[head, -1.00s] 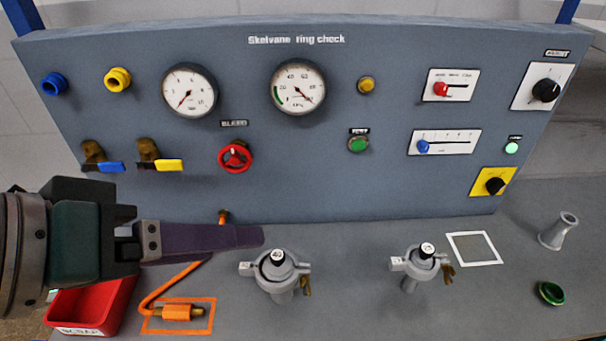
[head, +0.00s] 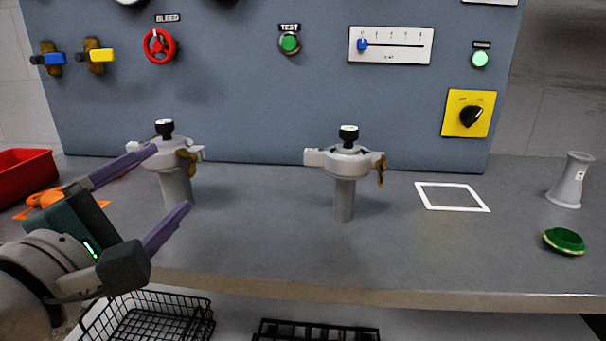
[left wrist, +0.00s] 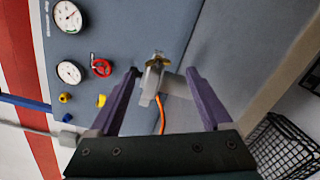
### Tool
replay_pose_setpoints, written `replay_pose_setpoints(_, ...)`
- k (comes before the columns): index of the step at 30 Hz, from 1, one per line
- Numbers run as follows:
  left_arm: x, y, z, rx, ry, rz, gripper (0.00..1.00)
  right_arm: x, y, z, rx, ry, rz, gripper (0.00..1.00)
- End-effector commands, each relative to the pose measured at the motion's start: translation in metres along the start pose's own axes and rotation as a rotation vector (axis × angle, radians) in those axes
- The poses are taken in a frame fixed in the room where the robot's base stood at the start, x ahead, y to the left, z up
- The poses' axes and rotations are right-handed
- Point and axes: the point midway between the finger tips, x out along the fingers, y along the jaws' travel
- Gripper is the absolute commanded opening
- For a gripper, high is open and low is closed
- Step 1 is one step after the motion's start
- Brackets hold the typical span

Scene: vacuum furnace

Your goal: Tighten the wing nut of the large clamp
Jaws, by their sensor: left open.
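The large clamp (head: 160,153) is the left of two grey ring clamps on posts on the bench, with a black knob on top. Its brass wing nut (head: 187,160) is on its right side. My left gripper (head: 170,178) is open, in front of and left of this clamp. Its purple fingers point toward the clamp and its post, and nothing is held. In the left wrist view, the clamp (left wrist: 151,82) and the brass wing nut (left wrist: 157,62) show between the two fingers, beyond the tips. I cannot tell whether a finger touches the clamp. My right gripper is not in view.
A smaller clamp (head: 345,160) stands to the right with its own brass wing nut (head: 380,168). The panel (head: 270,110) rises behind. A red bin (head: 25,172) is at the left; a grey funnel-like piece (head: 570,182) and green cap (head: 564,240) are at the right.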

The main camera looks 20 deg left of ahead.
Motion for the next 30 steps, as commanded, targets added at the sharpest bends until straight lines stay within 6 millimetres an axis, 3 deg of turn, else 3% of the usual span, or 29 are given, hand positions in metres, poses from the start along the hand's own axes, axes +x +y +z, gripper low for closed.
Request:
replay_pose_setpoints(16,0.083,0.002,0.002,0.003,-0.004,0.001,0.82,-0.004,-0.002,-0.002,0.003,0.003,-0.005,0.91)
replay_pose_setpoints(21,0.094,0.001,0.002,0.004,-0.003,-0.001,0.82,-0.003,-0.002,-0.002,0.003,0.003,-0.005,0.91)
replay_pose_setpoints(30,0.096,0.001,0.002,0.004,-0.003,-0.002,0.81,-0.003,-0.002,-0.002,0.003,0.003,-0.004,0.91)
